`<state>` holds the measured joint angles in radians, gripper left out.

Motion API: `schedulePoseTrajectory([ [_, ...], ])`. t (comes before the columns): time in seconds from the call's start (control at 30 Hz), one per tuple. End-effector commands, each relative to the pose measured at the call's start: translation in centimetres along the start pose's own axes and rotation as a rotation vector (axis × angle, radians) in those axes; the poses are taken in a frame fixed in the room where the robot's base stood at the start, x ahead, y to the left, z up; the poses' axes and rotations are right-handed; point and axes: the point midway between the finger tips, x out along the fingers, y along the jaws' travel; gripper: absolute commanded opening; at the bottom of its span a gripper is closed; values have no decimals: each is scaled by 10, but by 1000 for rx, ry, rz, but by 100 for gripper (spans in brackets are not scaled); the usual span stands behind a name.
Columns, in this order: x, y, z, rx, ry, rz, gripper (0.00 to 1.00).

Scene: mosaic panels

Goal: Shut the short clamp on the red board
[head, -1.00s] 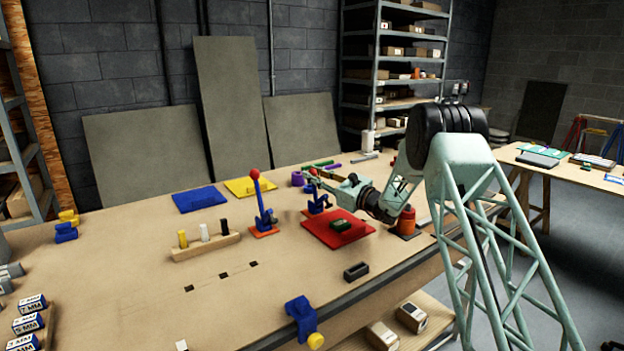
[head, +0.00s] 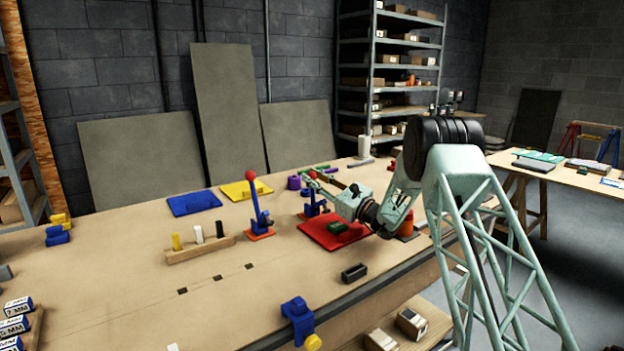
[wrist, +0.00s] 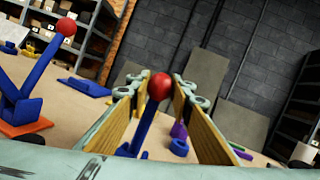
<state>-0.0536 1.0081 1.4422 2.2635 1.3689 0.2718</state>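The red board (head: 322,236) lies on the workbench with a small dark green block (head: 338,227) on it. At its back left edge stands a short blue clamp (head: 312,208). My gripper (head: 316,178) is at the top of this clamp, coming from the right. In the wrist view my gripper (wrist: 160,92) is open, with a finger on each side of a red ball knob (wrist: 159,86) on a blue lever (wrist: 143,132). Gaps show beside the knob; contact is not clear.
A taller blue clamp (head: 260,214) with a red knob stands on an orange base to the left; it also shows in the wrist view (wrist: 22,103). Blue (head: 194,204) and yellow (head: 246,190) boards lie behind. An orange-red cylinder (head: 406,226) is partly behind my arm.

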Motion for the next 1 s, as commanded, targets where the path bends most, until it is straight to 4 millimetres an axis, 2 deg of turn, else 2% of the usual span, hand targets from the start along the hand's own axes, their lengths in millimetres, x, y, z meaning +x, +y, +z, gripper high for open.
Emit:
schedulePoseTrajectory([
  [0.03,0,1,-1,1,1,1,24],
  [0.17,0,0,0,1,1,1,34],
  [0.63,-4,0,0,1,1,0,34],
  [0.87,-23,-1,0,2,1,-1,34],
  [1.0,-41,-1,0,1,1,-2,34],
])
